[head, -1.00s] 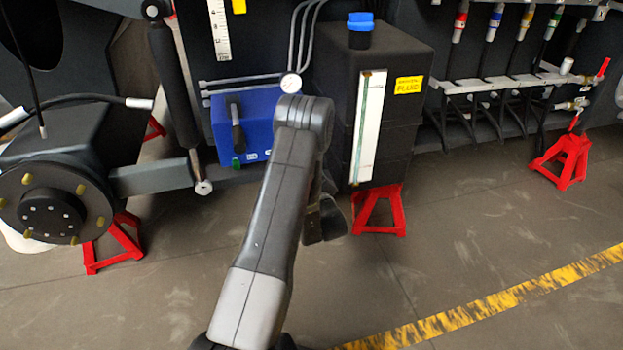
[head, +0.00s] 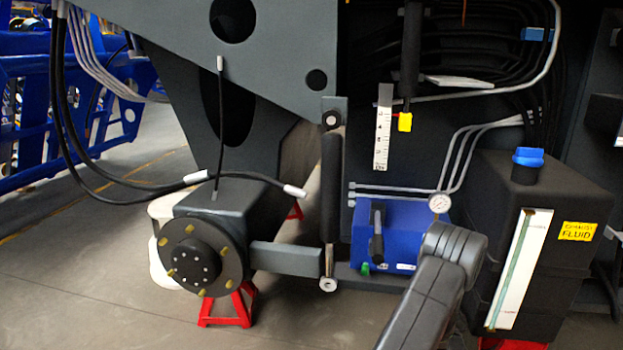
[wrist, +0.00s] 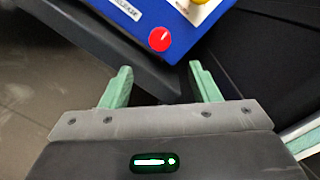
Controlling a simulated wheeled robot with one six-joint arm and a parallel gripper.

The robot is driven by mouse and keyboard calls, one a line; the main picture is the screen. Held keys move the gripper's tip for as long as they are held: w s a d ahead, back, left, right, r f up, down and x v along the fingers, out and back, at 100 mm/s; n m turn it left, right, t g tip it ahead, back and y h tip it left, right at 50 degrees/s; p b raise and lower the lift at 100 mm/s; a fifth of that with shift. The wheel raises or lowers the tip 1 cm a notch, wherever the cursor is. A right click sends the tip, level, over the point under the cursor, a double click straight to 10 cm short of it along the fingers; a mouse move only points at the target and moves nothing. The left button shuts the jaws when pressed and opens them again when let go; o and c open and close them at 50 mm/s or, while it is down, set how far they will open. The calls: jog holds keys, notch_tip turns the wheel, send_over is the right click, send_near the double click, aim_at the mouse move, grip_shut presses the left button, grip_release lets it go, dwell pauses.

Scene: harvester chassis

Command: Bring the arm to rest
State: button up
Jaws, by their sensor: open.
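My arm (head: 437,290) shows at the lower right of the head view, with its dark elbow in front of the blue box's right corner and the fluid tank's left side. My gripper itself is hidden in the head view. In the wrist view my gripper (wrist: 160,85) has its two pale green fingers apart, with nothing between them. Beyond the fingers lie a dark beam and a blue box (wrist: 185,18) with a red button (wrist: 160,39). I cannot tell the distance from the fingers to the box.
A blue box (head: 395,215) with a black lever stands beside the black fluid tank (head: 570,205) with a blue cap. A wheel hub (head: 200,258) on a red stand (head: 230,310) is at the left. Hoses hang above it. Open floor (head: 80,270) lies at the lower left.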

jog(key=w+d+b, duration=0.2)
jog(key=w, duration=0.9)
jog(key=shift+s, duration=0.1)
jog(key=s+a+p, duration=0.2)
jog(key=s+p, duration=0.1)
jog(key=s, duration=1)
jog(key=w+d+n+b, duration=0.2)
jog(key=w+n+b, duration=0.7)
jog(key=n, duration=1)
jog(key=w, duration=0.4)
jog(key=shift+n+g+h, duration=0.3)
jog(key=shift+n+h, duration=0.1)
